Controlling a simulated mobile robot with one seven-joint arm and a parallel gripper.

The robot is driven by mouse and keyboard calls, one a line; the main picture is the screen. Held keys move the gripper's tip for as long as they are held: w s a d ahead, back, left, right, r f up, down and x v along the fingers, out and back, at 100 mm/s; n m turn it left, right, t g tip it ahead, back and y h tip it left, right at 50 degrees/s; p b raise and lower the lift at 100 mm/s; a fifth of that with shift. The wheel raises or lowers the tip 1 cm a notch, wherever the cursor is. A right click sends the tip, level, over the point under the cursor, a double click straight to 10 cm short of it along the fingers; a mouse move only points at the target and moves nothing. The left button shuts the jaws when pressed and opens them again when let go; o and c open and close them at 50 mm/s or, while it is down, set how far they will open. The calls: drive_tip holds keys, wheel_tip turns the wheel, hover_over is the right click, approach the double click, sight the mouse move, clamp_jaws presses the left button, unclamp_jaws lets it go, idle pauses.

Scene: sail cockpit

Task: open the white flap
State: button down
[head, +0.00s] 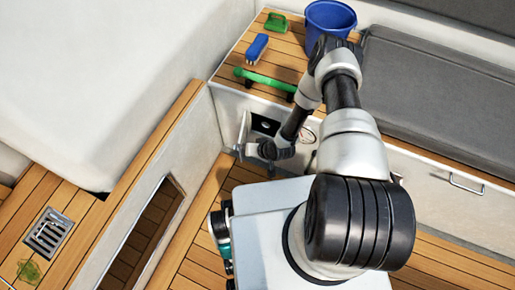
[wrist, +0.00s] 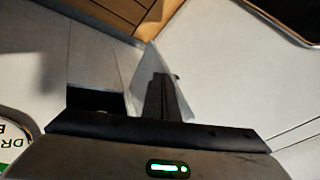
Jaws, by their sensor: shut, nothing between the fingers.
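The white flap (head: 243,128) is on the pale side panel under the bench and stands out from it, swung partly open. Beside it shows a dark recess (head: 266,126) with a small round fitting inside. My gripper (head: 240,150) is low at the flap's lower edge. In the wrist view the flap (wrist: 143,66) is a thin pale plate right behind my shut fingers (wrist: 161,92), with the dark recess (wrist: 95,99) to their left. The fingers hold nothing. I cannot tell whether they touch the flap.
A pale wall (head: 203,130) closes in on the left.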

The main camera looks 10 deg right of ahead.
drive_tip(key=shift+w+a+b, duration=0.3)
drive_tip(key=shift+a, duration=0.8)
drive_tip(key=shift+w+a+b, duration=0.25)
drive_tip(key=shift+a, duration=0.8)
drive_tip(key=shift+r, duration=0.1)
